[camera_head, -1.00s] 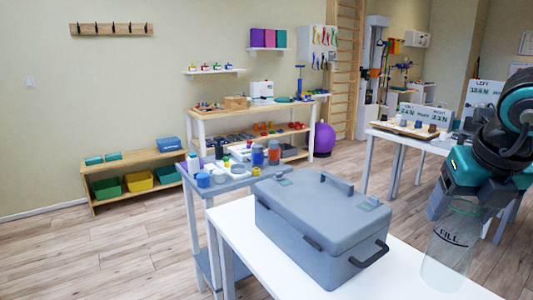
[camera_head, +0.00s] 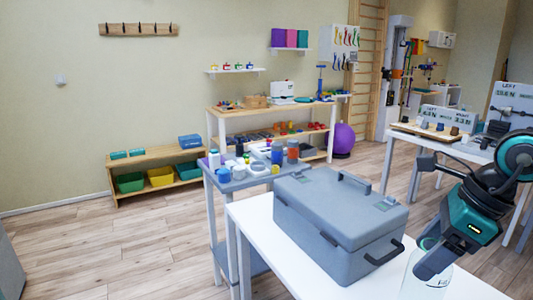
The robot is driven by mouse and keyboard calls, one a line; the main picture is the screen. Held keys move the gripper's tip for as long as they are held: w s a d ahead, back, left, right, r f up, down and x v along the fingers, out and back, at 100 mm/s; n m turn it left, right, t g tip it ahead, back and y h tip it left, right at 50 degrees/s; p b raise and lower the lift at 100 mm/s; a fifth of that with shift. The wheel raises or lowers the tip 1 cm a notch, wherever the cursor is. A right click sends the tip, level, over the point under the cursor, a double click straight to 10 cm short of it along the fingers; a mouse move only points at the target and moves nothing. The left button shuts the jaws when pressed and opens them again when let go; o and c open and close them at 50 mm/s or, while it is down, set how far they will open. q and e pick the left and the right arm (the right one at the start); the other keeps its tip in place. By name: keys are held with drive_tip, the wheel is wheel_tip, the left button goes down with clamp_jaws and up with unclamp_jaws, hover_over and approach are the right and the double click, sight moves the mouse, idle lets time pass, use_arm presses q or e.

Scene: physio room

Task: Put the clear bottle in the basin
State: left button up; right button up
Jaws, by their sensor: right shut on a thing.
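I cannot tell whether the bottle touches the white table. I cannot make out a basin for certain in this view. My left gripper is not in view.
The grey case (camera_head: 335,222) fills much of the white table (camera_head: 258,229). Behind it, a grey side table (camera_head: 220,181) is crowded with small bottles and tubs. Another white table (camera_head: 470,151) with devices stands at the right. Wooden floor (camera_head: 120,245) is open at the left.

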drive_tip(key=s+a+f+n+g+h, duration=0.1)
drive_tip(key=a+f+n+g+h, duration=0.2)
drive_tip(key=n, duration=2.1)
drive_tip(key=a+f+g, duration=0.4)
drive_tip(key=a+f, duration=0.1)
drive_tip(key=f, duration=0.1)
drive_tip(key=shift+a+f+n+h, duration=0.15)
drive_tip(key=shift+a+n+h, duration=0.15)
drive_tip(key=shift+h, duration=0.1)
drive_tip(key=shift+s, duration=0.15)
